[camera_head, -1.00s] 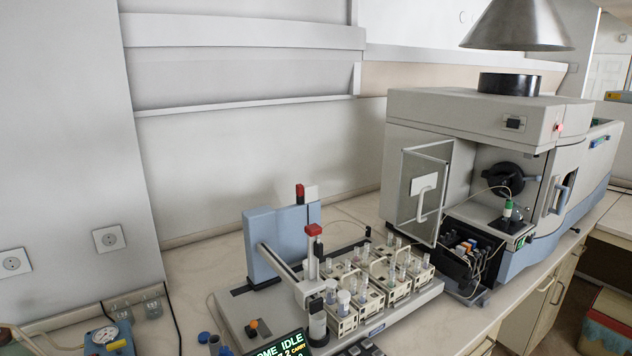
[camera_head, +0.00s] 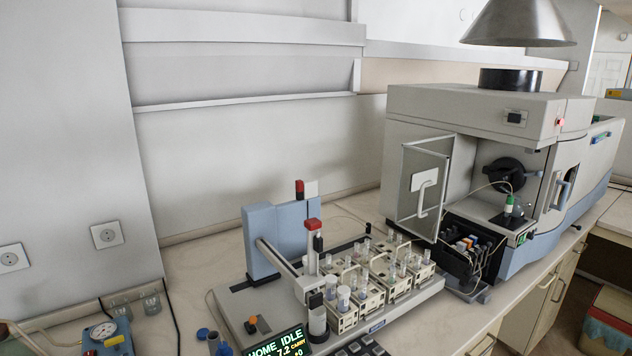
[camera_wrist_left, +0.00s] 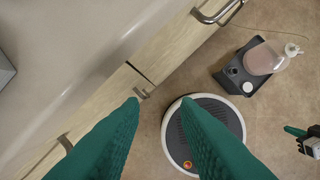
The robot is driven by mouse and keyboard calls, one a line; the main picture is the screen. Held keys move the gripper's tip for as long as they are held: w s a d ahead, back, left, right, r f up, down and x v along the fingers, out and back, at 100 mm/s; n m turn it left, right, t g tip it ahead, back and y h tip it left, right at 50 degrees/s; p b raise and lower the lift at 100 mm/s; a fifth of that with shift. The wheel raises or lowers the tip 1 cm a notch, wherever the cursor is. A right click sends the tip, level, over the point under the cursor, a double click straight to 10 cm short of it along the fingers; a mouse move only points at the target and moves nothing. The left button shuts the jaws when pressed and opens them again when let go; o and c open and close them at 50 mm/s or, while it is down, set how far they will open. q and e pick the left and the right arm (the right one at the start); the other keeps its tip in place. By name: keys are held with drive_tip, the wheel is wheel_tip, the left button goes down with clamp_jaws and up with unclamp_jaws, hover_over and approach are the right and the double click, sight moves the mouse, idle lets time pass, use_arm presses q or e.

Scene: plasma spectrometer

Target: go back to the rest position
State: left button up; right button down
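My left gripper (camera_wrist_left: 159,103) shows in the left wrist view. A small green finger with a dark and white body, which looks like my right gripper (camera_wrist_left: 300,138), shows at the right edge of that view. It is too small and cut off to tell if it is open. Neither gripper shows in the head view. The autosampler (camera_head: 281,243) with its racks of vials and the spectrometer (camera_head: 480,130) stand on the bench.
The display (camera_head: 277,343) reads "HOME IDLE". A blue gauge unit (camera_head: 107,336) stands at the lower left of the bench. In the left wrist view, cabinet handles (camera_wrist_left: 215,14) stick out, and a grey tray (camera_wrist_left: 240,72) with a bottle (camera_wrist_left: 264,59) is on the floor.

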use_arm(q)
wheel_tip(320, 180, down, 17)
drive_tip(key=s+b, duration=0.2)
drive_tip(key=s+a+f+g+b, duration=0.1)
drive_tip(key=s+f+b, duration=0.1)
drive_tip(key=s+f, duration=0.6)
drive_tip(key=s+a+f+g+b, duration=0.1)
drive_tip(key=s+a+f+b, duration=0.1)
drive_tip(key=s+f, duration=0.7)
wheel_tip(320, 180, down, 6)
drive_tip(key=shift+s+r+b, duration=0.15)
drive_tip(key=shift+s+b, duration=0.1)
drive_tip(key=shift+b, duration=0.05)
